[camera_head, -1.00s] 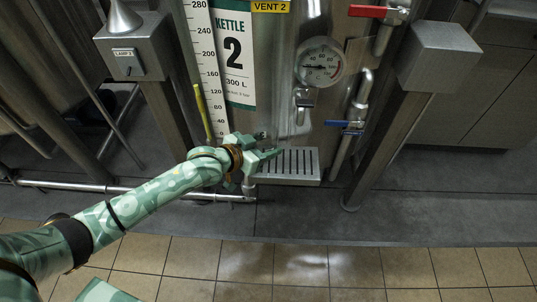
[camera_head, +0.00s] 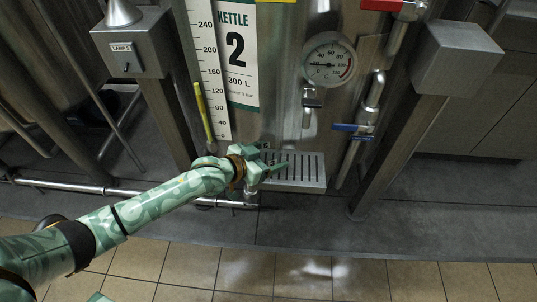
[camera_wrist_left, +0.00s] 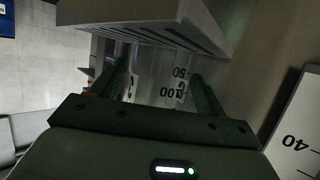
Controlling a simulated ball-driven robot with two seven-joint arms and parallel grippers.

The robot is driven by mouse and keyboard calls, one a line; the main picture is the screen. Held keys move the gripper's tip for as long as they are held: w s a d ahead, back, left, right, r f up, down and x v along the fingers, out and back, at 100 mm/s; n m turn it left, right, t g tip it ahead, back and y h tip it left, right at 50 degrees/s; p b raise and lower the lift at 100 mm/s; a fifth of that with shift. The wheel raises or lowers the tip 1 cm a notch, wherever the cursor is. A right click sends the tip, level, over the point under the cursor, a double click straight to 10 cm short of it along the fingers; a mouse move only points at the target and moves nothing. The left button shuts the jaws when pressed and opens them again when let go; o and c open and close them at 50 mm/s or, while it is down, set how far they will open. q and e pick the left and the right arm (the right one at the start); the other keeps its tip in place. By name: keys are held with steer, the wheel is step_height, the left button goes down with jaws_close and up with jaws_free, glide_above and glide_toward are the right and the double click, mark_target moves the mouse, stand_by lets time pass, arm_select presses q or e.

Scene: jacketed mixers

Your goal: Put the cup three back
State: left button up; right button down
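My left gripper (camera_head: 274,161) is at the left end of the slotted drip tray (camera_head: 300,172) on kettle 2. In the left wrist view, its two fingers (camera_wrist_left: 160,85) stand well apart. Between them I see marks reading 50 and 100, apparently on a clear cup (camera_wrist_left: 168,92). The marks appear upside down, close to the tray's slotted top (camera_wrist_left: 150,14). The cup's outline is too faint to tell whether the fingers touch it or whether it rests on the tray. My right gripper is not in view.
Above the tray are a tap (camera_head: 308,103), a round gauge (camera_head: 329,60) and a blue-handled valve (camera_head: 352,128). A yellow tube (camera_head: 203,110) and level scale (camera_head: 212,80) stand left. Steel legs flank the kettle. Tiled floor (camera_head: 290,275) in front is clear.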

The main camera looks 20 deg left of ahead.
arm_select(q)
steer(key=shift+r, duration=0.25)
steer(key=p+v, duration=0.6)
steer(key=v, duration=0.6)
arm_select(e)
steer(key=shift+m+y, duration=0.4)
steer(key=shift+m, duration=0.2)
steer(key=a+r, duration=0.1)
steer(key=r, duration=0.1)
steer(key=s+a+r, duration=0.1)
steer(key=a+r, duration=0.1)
arm_select(q)
steer(key=shift+f, duration=0.2)
